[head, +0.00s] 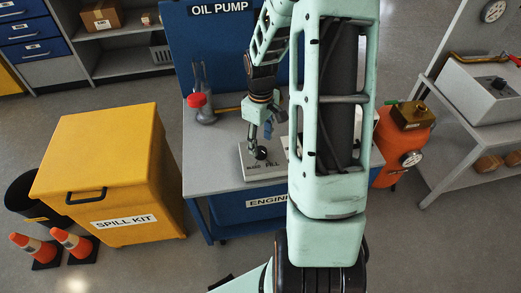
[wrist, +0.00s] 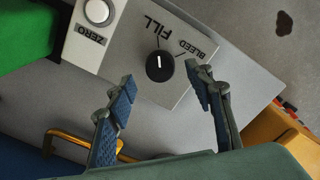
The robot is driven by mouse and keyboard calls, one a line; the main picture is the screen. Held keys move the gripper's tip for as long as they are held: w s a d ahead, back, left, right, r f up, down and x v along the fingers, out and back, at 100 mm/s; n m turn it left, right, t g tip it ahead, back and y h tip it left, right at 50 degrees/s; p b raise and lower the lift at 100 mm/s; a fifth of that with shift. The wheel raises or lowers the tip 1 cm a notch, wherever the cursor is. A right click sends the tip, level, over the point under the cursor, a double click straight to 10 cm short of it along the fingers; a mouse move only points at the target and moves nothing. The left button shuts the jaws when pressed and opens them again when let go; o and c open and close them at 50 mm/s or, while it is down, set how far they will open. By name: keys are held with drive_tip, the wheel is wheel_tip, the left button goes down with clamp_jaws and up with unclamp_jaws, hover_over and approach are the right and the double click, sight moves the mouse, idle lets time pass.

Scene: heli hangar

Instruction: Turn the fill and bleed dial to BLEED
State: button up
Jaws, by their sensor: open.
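The fill and bleed dial (wrist: 160,67) is a round black knob with a white pointer line, on a light grey panel (wrist: 118,62). In the wrist view the line points up toward the FILL tick; the BLEED label (wrist: 197,50) is to its upper right. In the head view my gripper (head: 260,133) is just above the dial, partly hiding the panel.
A white button (wrist: 97,12) marked ZERO sits on the same panel.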

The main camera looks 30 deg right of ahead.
sight(261, 150)
drive_tip(key=shift+f+b, duration=0.3)
drive_tip(key=shift+f, duration=1.65)
drive_tip(key=c, duration=1.2)
